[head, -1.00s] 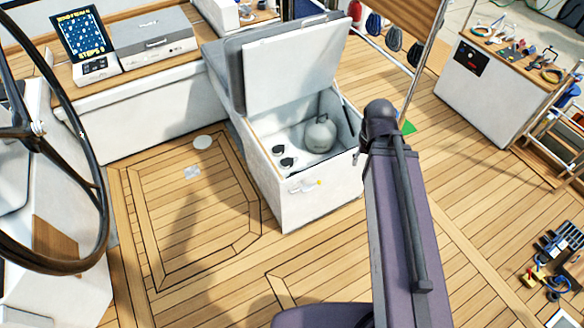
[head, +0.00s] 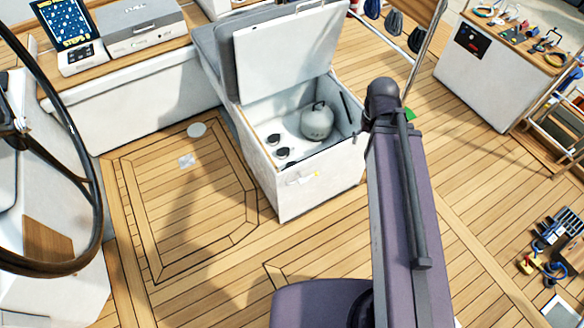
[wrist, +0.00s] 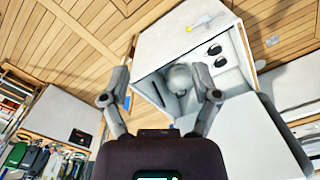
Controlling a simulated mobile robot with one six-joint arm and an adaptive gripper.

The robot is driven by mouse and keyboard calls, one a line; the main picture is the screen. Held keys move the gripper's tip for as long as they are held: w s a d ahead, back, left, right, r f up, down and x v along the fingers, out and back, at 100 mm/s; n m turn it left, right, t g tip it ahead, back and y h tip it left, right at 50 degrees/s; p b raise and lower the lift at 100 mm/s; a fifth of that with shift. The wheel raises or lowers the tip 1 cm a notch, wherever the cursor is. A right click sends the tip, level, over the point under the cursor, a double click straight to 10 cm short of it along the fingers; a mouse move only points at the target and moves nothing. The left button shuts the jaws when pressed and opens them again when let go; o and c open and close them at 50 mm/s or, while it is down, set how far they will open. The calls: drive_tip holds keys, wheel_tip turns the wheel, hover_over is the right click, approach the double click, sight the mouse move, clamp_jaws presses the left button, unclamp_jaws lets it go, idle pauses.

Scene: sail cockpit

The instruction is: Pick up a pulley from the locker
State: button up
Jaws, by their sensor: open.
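The white locker (head: 300,195) stands in the middle of the head view with its lid (head: 290,50) raised. Two small dark round pieces, seemingly pulleys, sit at the locker's left side: one pulley (head: 273,139) behind the other pulley (head: 281,153). A grey round container with a handle (head: 316,122) stands to their right. In the wrist view the locker (wrist: 185,40) lies beyond my gripper (wrist: 160,73), which is open and empty. The pulleys (wrist: 214,49) show right of the fingers, apart from them. The head view does not show my gripper's fingers.
The locker walls and raised lid bound its opening. A steering wheel (head: 85,190) is at the left. A white cabinet with tools on top (head: 490,75) stands at the right, and loose gear (head: 545,265) lies at lower right. Bare deck (head: 190,230) is left of the locker.

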drive_tip(key=w+a+f+n+b, duration=0.7)
drive_tip(key=w+f+n+b, duration=0.1)
drive_tip(key=f+b, duration=0.6)
drive_tip(key=w+a+f+n+b, duration=0.7)
drive_tip(key=w+a+f+b, duration=0.1)
drive_tip(key=f+b, duration=0.6)
drive_tip(key=w+a+f+n+b, duration=0.7)
drive_tip(key=w+f+n+b, duration=0.1)
drive_tip(key=f+b, duration=0.6)
drive_tip(key=shift+w+a+f+n+b, duration=0.2)
drive_tip(key=shift+w+f+n+b, duration=0.1)
drive_tip(key=shift+w+f+b, duration=0.25)
drive_tip(key=shift+r, duration=0.1)
wheel_tip(320, 180, down, 9)
drive_tip(key=b, duration=0.8)
drive_tip(key=shift+w+r, duration=0.1)
drive_tip(key=shift+r, duration=0.1)
drive_tip(key=shift+f, duration=0.1)
